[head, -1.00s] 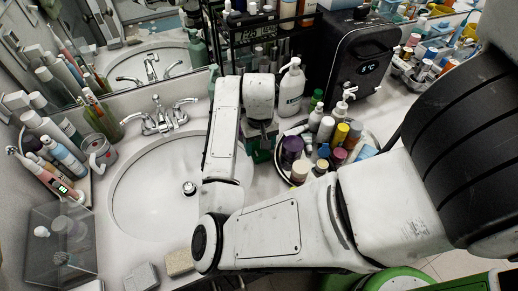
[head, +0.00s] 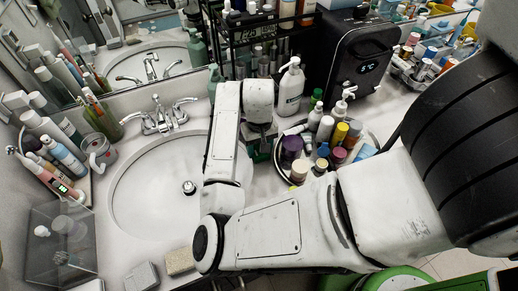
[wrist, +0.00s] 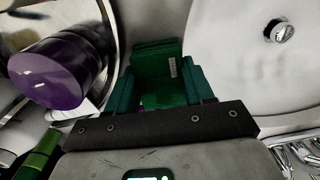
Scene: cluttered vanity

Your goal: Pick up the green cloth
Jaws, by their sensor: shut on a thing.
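The green cloth (wrist: 157,62) shows in the wrist view as a folded, dark green piece with a small pale label. It sits between the two teal fingers of my gripper (wrist: 161,88), which is shut on it. In the head view my gripper (head: 261,142) points down between the sink and the round tray. My wrist hides most of it there, and the cloth is hard to make out. I cannot tell whether the cloth touches the counter.
The sink basin (head: 150,190) lies left of my gripper. The round tray (head: 284,180), crowded with bottles and jars, is close on the right, with a purple jar (wrist: 62,72) nearest. A white pump bottle (head: 291,88) and a black appliance (head: 345,60) stand behind.

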